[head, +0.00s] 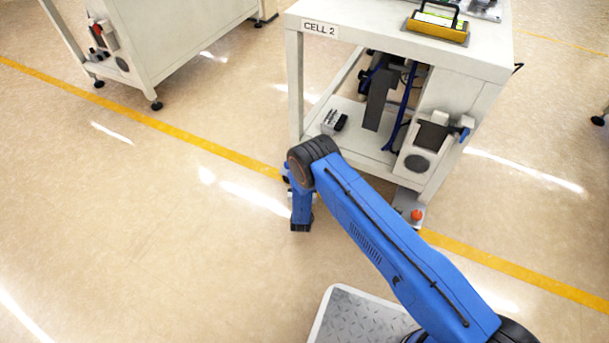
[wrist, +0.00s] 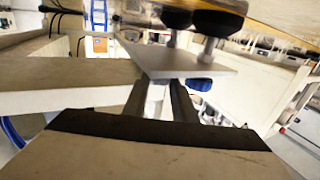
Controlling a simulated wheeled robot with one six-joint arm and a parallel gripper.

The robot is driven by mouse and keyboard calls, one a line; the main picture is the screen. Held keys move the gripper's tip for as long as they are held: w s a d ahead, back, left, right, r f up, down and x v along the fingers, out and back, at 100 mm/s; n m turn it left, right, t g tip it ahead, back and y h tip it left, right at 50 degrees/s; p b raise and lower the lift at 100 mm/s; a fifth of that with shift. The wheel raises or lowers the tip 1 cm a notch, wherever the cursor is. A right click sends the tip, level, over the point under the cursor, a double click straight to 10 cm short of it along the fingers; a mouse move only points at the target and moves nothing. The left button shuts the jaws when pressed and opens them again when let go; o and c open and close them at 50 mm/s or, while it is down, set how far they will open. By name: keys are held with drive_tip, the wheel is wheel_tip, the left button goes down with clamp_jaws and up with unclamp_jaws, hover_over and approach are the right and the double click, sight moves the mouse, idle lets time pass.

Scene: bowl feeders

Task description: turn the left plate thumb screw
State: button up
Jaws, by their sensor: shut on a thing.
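In the wrist view my gripper (wrist: 159,88) reaches up to the near edge of a pale grey plate (wrist: 185,62). Its two dark fingers are shut on the left plate thumb screw, which is mostly hidden by the fingers and the plate edge. A blue knob (wrist: 199,85) shows at the plate just right of the fingers, apart from them. In the head view my gripper is hidden behind my blue arm.
The white CELL 2 stand (head: 390,30) is beyond my arm, with a yellow-framed case (head: 437,30) on top and a grey block (head: 334,121) on its lower shelf. A white beam (wrist: 70,88) lies close left of my fingers. Open floor (head: 120,220) lies left.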

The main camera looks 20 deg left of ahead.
drive_tip(key=m+h, duration=0.2)
drive_tip(key=h, duration=0.1)
drive_tip(key=a+m+h, duration=0.1)
drive_tip(key=m+h, duration=0.1)
drive_tip(key=h, duration=0.1)
drive_tip(key=m+h, duration=0.2)
drive_tip(key=h, duration=0.1)
drive_tip(key=shift+a+t+h, duration=0.15)
drive_tip(key=shift+t+h, duration=0.15)
drive_tip(key=m+h, duration=0.1)
drive_tip(key=h, duration=0.1)
drive_tip(key=m+g+h, duration=0.1)
drive_tip(key=m+h, duration=0.1)
drive_tip(key=m+g+h, duration=0.1)
drive_tip(key=shift+w+a+h, duration=0.1)
drive_tip(key=shift+a+h, duration=0.15)
drive_tip(key=shift+h, duration=0.15)
drive_tip(key=shift+m+g+h, duration=0.5)
drive_tip(key=o, duration=1)
drive_tip(key=shift+o, duration=0.2)
drive_tip(key=shift+n+t+y, duration=0.3)
drive_tip(key=shift+n+y, duration=0.1)
drive_tip(key=shift+y, duration=0.1)
